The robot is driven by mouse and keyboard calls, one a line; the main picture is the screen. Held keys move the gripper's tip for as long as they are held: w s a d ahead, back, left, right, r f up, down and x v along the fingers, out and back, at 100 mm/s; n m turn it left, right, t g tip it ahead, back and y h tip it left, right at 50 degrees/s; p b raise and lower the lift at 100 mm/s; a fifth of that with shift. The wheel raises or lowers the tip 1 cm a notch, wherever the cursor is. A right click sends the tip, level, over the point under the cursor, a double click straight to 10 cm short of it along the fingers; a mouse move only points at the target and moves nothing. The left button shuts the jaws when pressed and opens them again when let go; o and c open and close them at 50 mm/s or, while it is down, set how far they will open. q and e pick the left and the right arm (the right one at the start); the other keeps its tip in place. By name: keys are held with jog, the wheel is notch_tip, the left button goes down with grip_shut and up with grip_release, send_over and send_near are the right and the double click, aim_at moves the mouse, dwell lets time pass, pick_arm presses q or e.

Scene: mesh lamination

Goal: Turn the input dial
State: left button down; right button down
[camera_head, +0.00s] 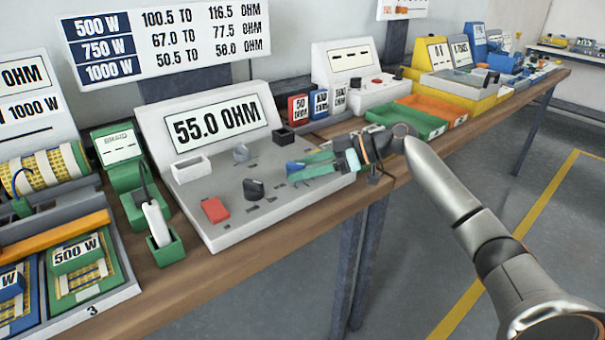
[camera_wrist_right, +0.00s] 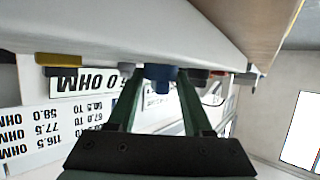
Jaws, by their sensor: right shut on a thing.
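The meter unit (camera_head: 222,215) stands on the bench, and its display (camera_head: 217,125) reads 55.0 OHM. Its sloped panel carries a grey dial (camera_head: 241,152), a black dial (camera_head: 253,188) and a blue dial (camera_head: 293,167). The dial labels are too small to read. My right gripper (camera_head: 300,170) reaches in from the right with green fingers and is shut on the blue dial. In the right wrist view the blue dial (camera_wrist_right: 159,77) sits between the fingers, and the meter appears upside down. The fingers partly hide the panel's right end. My left gripper is not in view.
A red button (camera_head: 215,209) and a white box (camera_head: 191,168) are on the panel. A green holder (camera_head: 167,249) with a white probe stands left of the meter. Green (camera_head: 409,121) and orange (camera_head: 434,107) trays lie to the right. The floor in front is clear.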

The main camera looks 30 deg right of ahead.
jog(key=shift+n+g, duration=0.4)
jog(key=shift+g, duration=0.1)
jog(key=shift+c, duration=1.6)
grip_release()
jog(key=v, duration=1.2)
jog(key=shift+s+d, duration=0.2)
jog(key=shift+d, duration=0.05)
jog(key=shift+f, duration=0.15)
